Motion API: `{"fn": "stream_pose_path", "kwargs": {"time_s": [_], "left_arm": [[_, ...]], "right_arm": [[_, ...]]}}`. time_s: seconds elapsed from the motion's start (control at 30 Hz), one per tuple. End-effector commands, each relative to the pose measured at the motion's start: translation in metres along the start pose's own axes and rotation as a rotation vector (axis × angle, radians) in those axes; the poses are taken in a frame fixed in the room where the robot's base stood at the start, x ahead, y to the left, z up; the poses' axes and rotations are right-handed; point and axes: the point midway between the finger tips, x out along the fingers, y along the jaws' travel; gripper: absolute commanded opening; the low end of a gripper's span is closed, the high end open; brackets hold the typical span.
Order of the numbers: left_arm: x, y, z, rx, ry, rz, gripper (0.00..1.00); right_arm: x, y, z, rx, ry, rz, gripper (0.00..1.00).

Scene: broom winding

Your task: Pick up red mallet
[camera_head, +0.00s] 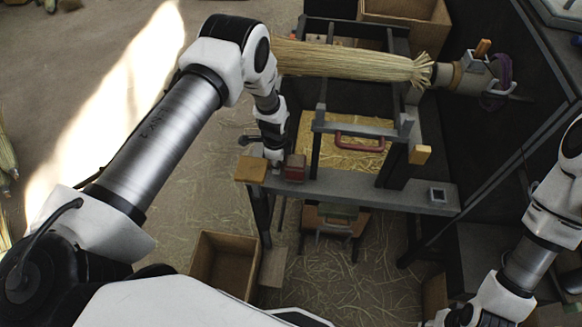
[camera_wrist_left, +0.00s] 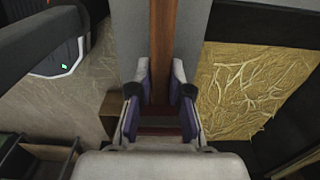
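The red mallet's dark red block-shaped head (camera_head: 295,167) shows at the left end of the grey bench beam in the head view, beside my left gripper (camera_head: 275,155). In the left wrist view its long reddish-brown handle (camera_wrist_left: 162,35) runs from the top edge down between the fingers of the left gripper (camera_wrist_left: 161,85). The fingers flank the handle closely, but whether they press on it is unclear. Dark red also shows lower between the fingers. My right arm is at the right of the head view; its gripper tips are not visible there.
The grey bench (camera_head: 365,190) carries an orange wooden block (camera_head: 250,170) left of the mallet. A red handle-shaped bar (camera_head: 360,143) lies behind. A straw broom bundle (camera_head: 350,65) spans the back. A wooden box (camera_head: 225,262) stands on the floor in front.

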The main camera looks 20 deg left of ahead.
Motion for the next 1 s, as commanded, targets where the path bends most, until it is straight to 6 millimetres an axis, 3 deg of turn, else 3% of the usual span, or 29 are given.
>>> {"fn": "stream_pose_path", "kwargs": {"time_s": [0.3, 0.47, 0.63, 0.8, 1.0], "left_arm": [[-0.001, 0.0, 0.0, -0.001, 0.0, -0.001, 0.0], [-0.012, -0.001, 0.0, 0.0, 0.0, -0.002, 0.0], [-0.048, -0.002, 0.0, 0.0, 0.001, -0.004, 0.0], [-0.106, -0.002, 0.0, 0.0, 0.002, -0.007, 0.0], [-0.157, -0.001, 0.0, -0.001, 0.002, -0.004, 0.0]], "right_arm": [[0.001, 0.0, 0.0, 0.0, 0.0, 0.0, 0.4], [0.003, 0.0, 0.0, 0.0, 0.0, 0.0, 0.4], [0.011, 0.0, 0.0, 0.0, 0.0, 0.0, 0.4], [0.023, 0.0, 0.0, 0.0, 0.0, 0.0, 0.4], [0.03, 0.0, 0.0, 0.0, 0.0, 0.0, 0.4]]}}
